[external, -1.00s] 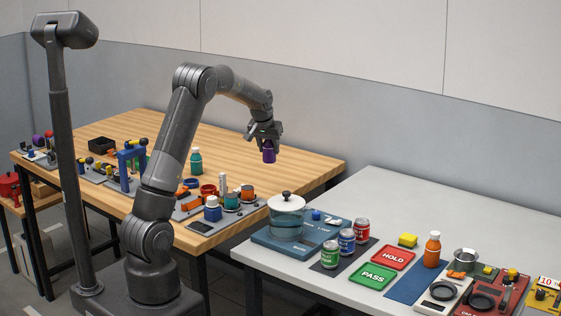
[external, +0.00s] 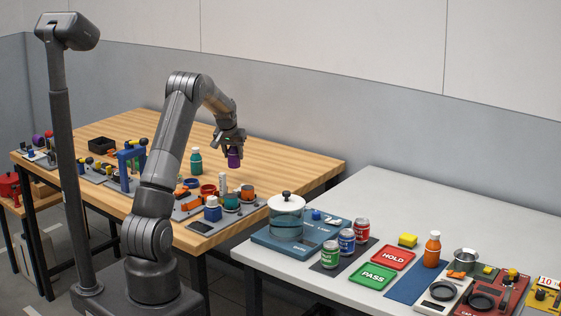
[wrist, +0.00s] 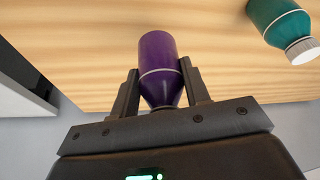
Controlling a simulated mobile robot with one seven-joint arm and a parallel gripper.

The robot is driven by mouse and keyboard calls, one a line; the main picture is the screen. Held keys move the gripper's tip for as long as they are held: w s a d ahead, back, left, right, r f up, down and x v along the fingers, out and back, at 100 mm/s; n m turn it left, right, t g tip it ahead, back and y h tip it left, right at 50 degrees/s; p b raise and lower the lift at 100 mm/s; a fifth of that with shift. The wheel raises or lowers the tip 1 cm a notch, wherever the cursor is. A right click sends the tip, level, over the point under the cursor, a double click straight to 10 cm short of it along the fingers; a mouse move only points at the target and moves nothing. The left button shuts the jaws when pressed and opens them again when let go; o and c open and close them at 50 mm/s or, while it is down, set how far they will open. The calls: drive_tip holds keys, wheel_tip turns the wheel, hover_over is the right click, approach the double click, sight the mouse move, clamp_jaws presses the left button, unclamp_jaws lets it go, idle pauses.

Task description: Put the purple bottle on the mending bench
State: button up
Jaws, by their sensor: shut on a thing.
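The purple bottle (external: 234,158) is held in my gripper (external: 231,147), over the wooden bench (external: 285,150). In the wrist view the purple bottle (wrist: 158,55) has a pale ring and its narrow end points toward my gripper (wrist: 160,88), with a finger on each side. It appears to be above the wood, but the exact gap is hard to tell. The wooden bench (wrist: 80,45) fills most of the wrist view behind the bottle. No label shows which bench is the mending bench; the wooden one carries clamps and tools.
A teal bottle (external: 196,161) stands left of the held bottle. Cups and small parts sit on a grey tray (external: 258,204) at the bench's near edge. A blue clamp frame (external: 131,168) stands left. The bench's back right is clear. A white table (external: 400,195) stands at right.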

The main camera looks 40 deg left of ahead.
sight(231, 163)
drive_tip(key=shift+w+a+f, duration=0.15)
drive_tip(key=shift+a+f, duration=0.25)
drive_tip(key=shift+a, duration=0.3)
drive_tip(key=shift+f, duration=2)
drive_tip(key=shift+f, duration=0.15)
drive_tip(key=o, duration=1.1)
drive_tip(key=v, duration=1.2)
